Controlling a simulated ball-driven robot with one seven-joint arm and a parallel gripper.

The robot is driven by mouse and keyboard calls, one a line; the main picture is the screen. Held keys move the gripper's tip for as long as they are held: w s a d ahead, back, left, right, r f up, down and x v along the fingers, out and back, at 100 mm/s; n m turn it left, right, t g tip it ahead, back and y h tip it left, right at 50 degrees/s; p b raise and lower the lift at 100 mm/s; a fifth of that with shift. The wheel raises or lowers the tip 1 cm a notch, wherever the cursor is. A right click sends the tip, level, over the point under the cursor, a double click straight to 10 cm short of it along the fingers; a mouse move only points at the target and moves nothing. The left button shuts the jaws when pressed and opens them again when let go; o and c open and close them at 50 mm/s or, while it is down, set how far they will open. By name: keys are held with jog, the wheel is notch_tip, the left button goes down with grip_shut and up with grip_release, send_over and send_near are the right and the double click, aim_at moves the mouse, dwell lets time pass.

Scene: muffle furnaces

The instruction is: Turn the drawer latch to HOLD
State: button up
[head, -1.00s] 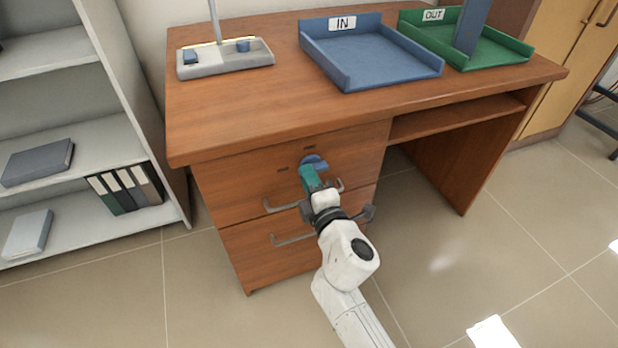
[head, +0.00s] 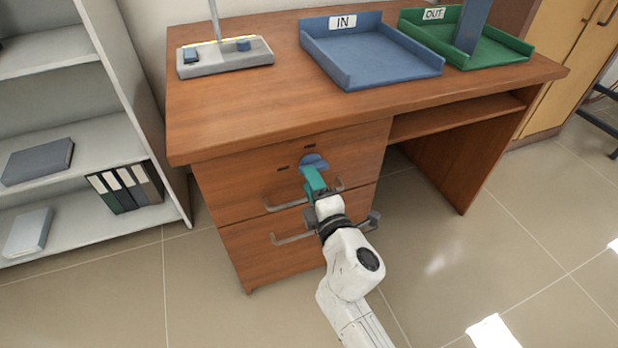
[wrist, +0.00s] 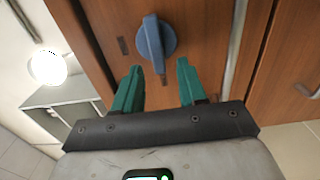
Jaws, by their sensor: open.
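The drawer latch is a blue knob (head: 313,161) on the front of the top desk drawer (head: 240,178). In the wrist view the knob (wrist: 153,40) has a raised grip ridge, running roughly up and down the picture. Two small dark marks sit beside it, one left and one just below; any lettering is unreadable. My gripper (head: 309,176) is at the drawer front by the knob. In the wrist view its teal fingers (wrist: 160,66) are open and empty, with their tips just below the knob and clear of its ridge.
A grey bar handle (wrist: 236,45) runs close to the right finger in the wrist view. Below is a second drawer with its own handle (head: 292,238). The blue IN tray (head: 390,72) and green OUT tray (head: 510,52) stand on the desktop. A shelf unit (head: 100,135) is at left.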

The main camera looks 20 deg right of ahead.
jog(key=s, duration=0.8)
jog(key=shift+s+b, duration=0.35)
jog(key=shift+s, duration=0.05)
jog(key=s+d+f+m+g+h, duration=0.3)
jog(key=s+d+f+m+g, duration=0.1)
jog(key=d+m, duration=0.25)
jog(key=s+d+f+m+g+h, duration=0.3)
jog(key=s+d+f+m+g, duration=0.15)
jog(key=d+m, duration=0.2)
jog(key=s+a+f+m+g+y, duration=0.2)
jog(key=s+f+m+g+y, duration=0.15)
jog(key=s, duration=0.65)
jog(key=s+a+f+m+g+y, duration=0.25)
jog(key=s+f+g, duration=0.25)
jog(key=s, duration=0.4)
notch_tip(320, 180, up, 28)
jog(key=d+p, duration=0.1)
jog(key=p, duration=2.6)
jog(key=shift+w+p, duration=0.2)
jog(key=shift+p, duration=0.1)
jog(key=shift+d+f, duration=0.1)
